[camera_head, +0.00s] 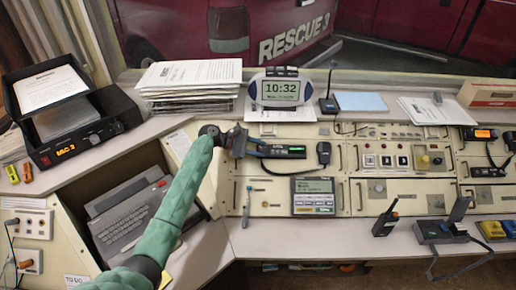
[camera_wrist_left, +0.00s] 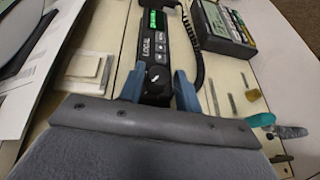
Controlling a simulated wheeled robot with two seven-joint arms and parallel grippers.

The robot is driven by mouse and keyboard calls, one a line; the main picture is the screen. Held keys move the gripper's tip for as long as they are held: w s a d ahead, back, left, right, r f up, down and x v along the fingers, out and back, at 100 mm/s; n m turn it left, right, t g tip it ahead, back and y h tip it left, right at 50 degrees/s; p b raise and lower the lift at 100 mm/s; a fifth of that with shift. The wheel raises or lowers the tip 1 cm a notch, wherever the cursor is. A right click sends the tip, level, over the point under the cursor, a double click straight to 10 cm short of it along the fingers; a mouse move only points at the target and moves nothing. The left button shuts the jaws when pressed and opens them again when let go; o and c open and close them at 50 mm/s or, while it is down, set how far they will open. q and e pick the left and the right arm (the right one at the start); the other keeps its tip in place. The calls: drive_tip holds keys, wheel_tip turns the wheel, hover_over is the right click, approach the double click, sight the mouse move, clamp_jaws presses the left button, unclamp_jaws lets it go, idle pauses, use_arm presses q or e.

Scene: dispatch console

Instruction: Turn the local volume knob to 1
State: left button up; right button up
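The local radio (camera_head: 285,152) is a dark slim unit with a green lit display on the console. In the left wrist view, the radio (camera_wrist_left: 152,45) carries the word LOCAL, and its round black volume knob (camera_wrist_left: 158,78) has a light pointer mark. I cannot read any numbers around it. My left gripper (camera_head: 246,146) is at the radio's left end. In the left wrist view, its two blue-grey fingers (camera_wrist_left: 159,90) are apart, one on each side of the knob, with gaps visible. The knob is too small to make out in the head view. My right gripper is not in view.
A handset (camera_head: 323,152) with a coiled cord hangs beside the radio. A phone panel (camera_head: 313,195) lies below it. A clock (camera_head: 281,90) and a paper stack (camera_head: 190,78) stand behind. A keyboard terminal (camera_head: 130,215) is under my left arm.

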use_arm(q)
drive_tip(key=shift+o, duration=1.1)
drive_tip(key=shift+a+r+b, duration=0.1)
drive_tip(key=shift+a+b, duration=0.25)
drive_tip(key=shift+a, duration=0.2)
drive_tip(key=b+v, duration=0.2)
drive_tip(key=v, duration=0.2)
drive_tip(key=shift+s+a+r, duration=0.1)
drive_tip(key=shift+a, duration=0.2)
drive_tip(key=shift+v, duration=1.05)
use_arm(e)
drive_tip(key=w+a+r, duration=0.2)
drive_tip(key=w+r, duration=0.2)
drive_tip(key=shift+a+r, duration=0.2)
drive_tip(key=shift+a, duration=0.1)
use_arm(q)
drive_tip(key=shift+d, duration=0.1)
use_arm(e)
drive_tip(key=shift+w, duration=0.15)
